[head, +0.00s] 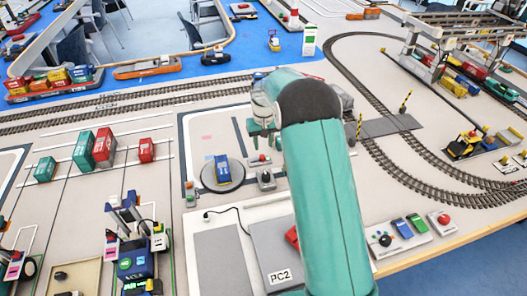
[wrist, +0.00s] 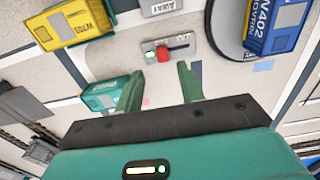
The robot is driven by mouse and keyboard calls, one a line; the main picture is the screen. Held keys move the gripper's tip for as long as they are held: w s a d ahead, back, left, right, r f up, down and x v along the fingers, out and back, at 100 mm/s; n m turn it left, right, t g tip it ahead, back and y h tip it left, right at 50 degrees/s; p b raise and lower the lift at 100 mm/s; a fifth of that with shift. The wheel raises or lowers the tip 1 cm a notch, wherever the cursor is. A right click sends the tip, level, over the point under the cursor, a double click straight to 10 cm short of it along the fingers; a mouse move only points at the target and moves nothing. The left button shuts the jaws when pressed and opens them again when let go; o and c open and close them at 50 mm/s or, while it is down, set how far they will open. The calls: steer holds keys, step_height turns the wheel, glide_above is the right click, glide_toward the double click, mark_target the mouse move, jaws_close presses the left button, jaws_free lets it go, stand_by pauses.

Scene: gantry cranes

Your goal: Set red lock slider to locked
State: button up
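The red lock slider is a small red knob (wrist: 164,54) on a grey plate (wrist: 192,43) in the wrist view, with a dark slot to its right and a pale mark to its left. In the head view the red knob (head: 262,157) shows small beside the turntable (head: 236,182). My gripper (wrist: 160,74) is open and empty, its two green fingers apart, with the knob just beyond the fingertips and between their lines. In the head view my gripper (head: 263,131) hangs just behind the slider plate, apart from it as far as I can see.
A second plate marked AWAY (wrist: 163,7) lies beside the slider plate. In the wrist view a yellow wagon (wrist: 73,25) and a teal one (wrist: 103,94) are at the left. Curved track (head: 345,70) lies to the right.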

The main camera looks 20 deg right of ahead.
mark_target(263, 156)
step_height(263, 156, up, 8)
steer(key=shift+f, duration=0.15)
stand_by(0.4)
steer(key=s+a+r+t, duration=0.3)
steer(key=s+r, duration=1.4)
steer(key=s+a+t, duration=0.1)
steer(key=s+t, duration=0.1)
steer(key=s, duration=1.9)
steer(key=shift+s+a+t, duration=0.15)
steer(key=shift+a+t, duration=0.05)
steer(key=shift+t, duration=0.1)
